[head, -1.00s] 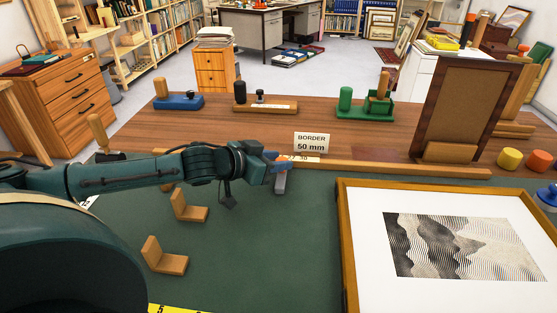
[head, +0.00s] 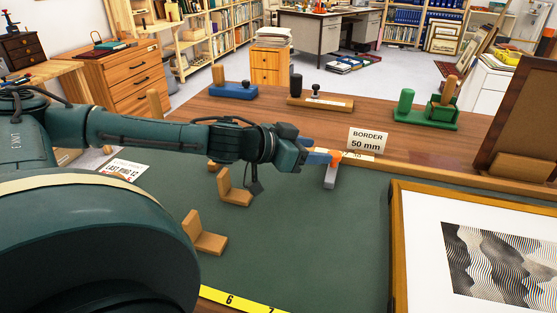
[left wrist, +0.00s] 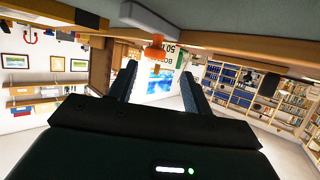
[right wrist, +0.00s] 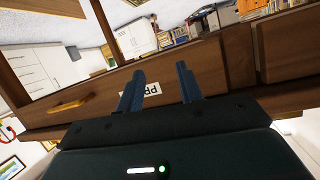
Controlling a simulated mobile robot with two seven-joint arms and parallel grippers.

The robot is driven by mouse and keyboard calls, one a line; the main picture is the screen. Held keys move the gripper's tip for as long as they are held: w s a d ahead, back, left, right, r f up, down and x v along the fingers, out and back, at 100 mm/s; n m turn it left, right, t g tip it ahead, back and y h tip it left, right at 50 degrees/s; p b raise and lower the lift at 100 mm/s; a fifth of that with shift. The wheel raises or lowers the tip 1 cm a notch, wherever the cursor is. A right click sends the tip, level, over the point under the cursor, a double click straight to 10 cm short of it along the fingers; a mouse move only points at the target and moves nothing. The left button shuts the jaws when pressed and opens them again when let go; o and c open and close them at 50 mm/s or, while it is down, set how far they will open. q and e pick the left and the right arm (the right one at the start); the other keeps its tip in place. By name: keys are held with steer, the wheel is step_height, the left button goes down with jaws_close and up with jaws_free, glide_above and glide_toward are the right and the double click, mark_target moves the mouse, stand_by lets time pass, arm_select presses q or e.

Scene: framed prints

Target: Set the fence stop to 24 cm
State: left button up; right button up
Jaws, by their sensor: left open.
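The fence stop is a small grey block (head: 330,178) with an orange knob (head: 337,158), at the wooden fence (head: 450,185) by a scale strip. The strip's numbers are too small to read surely. My left gripper (head: 320,156) is at the knob, its blue fingers partly hiding it. In the left wrist view my left gripper (left wrist: 158,78) is open, with the orange knob (left wrist: 153,52) just beyond the fingertips and the grey block (left wrist: 150,14) above it. My right gripper (right wrist: 160,76) is open and empty in the right wrist view, before a wooden drawer front.
A "BORDER 50 mm" card (head: 368,139) stands behind the fence. Wooden corner blocks (head: 234,188) and a yellow ruler (head: 235,300) lie on the green mat (head: 300,235). A framed print (head: 480,260) is at the right. The mat's middle is clear.

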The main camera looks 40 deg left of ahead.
arm_select(q)
steer(key=shift+s+f+b, duration=0.3)
steer(key=shift+b, duration=0.2)
steer(key=shift+s+d+r, duration=0.1)
steer(key=shift+s+r, duration=0.15)
steer(key=shift+r, duration=0.05)
steer(key=shift+s+r+b, duration=0.3)
steer(key=shift+b+v, duration=0.35)
steer(key=shift+v, duration=0.45)
steer(key=shift+b+v, duration=1.05)
steer(key=shift+v, duration=1.7)
arm_select(e)
steer(key=shift+w+a+f+n, duration=0.1)
steer(key=shift+f+n, duration=0.15)
steer(key=shift+f, duration=0.3)
steer(key=shift+s+a+f+n, duration=0.1)
steer(key=shift+a+f+n, duration=0.1)
steer(key=shift+f, duration=0.4)
steer(key=shift+w+a+f+n, duration=0.1)
steer(key=shift+f+n, duration=0.15)
steer(key=shift+f, duration=0.3)
steer(key=shift+w+d+r, duration=0.1)
steer(key=shift+w+r, duration=0.05)
arm_select(q)
steer(key=shift+f, duration=0.1)
